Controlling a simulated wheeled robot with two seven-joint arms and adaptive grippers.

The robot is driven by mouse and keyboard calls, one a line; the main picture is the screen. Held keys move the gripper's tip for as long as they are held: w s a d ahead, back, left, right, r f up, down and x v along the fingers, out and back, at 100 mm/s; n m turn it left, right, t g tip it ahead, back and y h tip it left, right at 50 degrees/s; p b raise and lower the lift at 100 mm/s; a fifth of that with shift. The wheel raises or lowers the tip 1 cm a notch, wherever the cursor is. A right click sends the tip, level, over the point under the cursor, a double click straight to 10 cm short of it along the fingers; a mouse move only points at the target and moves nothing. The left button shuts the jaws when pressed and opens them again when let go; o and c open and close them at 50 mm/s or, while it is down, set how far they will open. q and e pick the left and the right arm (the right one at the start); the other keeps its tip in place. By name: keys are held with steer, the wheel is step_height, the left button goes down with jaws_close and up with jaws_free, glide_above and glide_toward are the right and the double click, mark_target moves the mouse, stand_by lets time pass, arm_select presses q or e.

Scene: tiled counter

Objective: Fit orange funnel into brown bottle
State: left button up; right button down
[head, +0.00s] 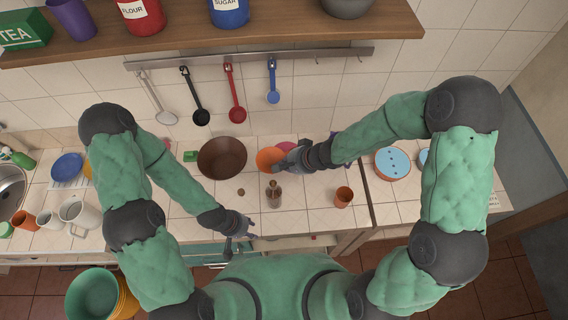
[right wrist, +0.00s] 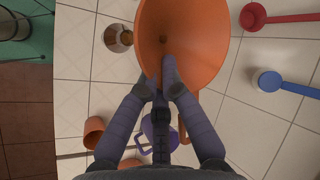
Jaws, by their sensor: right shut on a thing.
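The orange funnel (head: 267,158) is held above the counter in the head view, beside the brown bowl; its wide mouth fills the top of the right wrist view (right wrist: 190,40). My right gripper (head: 293,159) is shut on the funnel's near wall; its fingertips (right wrist: 165,78) show in the right wrist view. The brown bottle (head: 274,194) stands upright on the counter, nearer to me than the funnel and apart from it; it also shows in the right wrist view (right wrist: 113,38). My left gripper (head: 240,242) is empty at the counter's front edge, its fingers spread.
A dark brown bowl (head: 222,157) sits left of the funnel. An orange cup (head: 343,197) stands right of the bottle, and a small brown disc (head: 241,192) lies left of it. White mugs (head: 78,214) are far left. Utensils hang on the wall behind.

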arm_select(q)
steer(key=f+b, duration=0.4)
steer(key=shift+s, duration=0.4)
arm_select(e)
steer(key=f, duration=0.3)
steer(key=s+f, duration=0.1)
steer(key=f, duration=0.1)
steer(key=shift+f, duration=0.25)
steer(key=shift+w, duration=0.1)
arm_select(q)
steer(key=shift+r, duration=0.35)
stand_by(0.4)
steer(key=shift+r+p, duration=0.1)
steer(key=shift+p, duration=0.25)
arm_select(e)
steer(key=shift+f, duration=0.35)
arm_select(q)
steer(key=shift+f+b, duration=0.7)
arm_select(e)
steer(key=shift+f, duration=1.1)
arm_select(q)
steer(key=shift+f+b, duration=0.4)
arm_select(e)
steer(key=shift+f, duration=1.25)
stand_by(1.4)
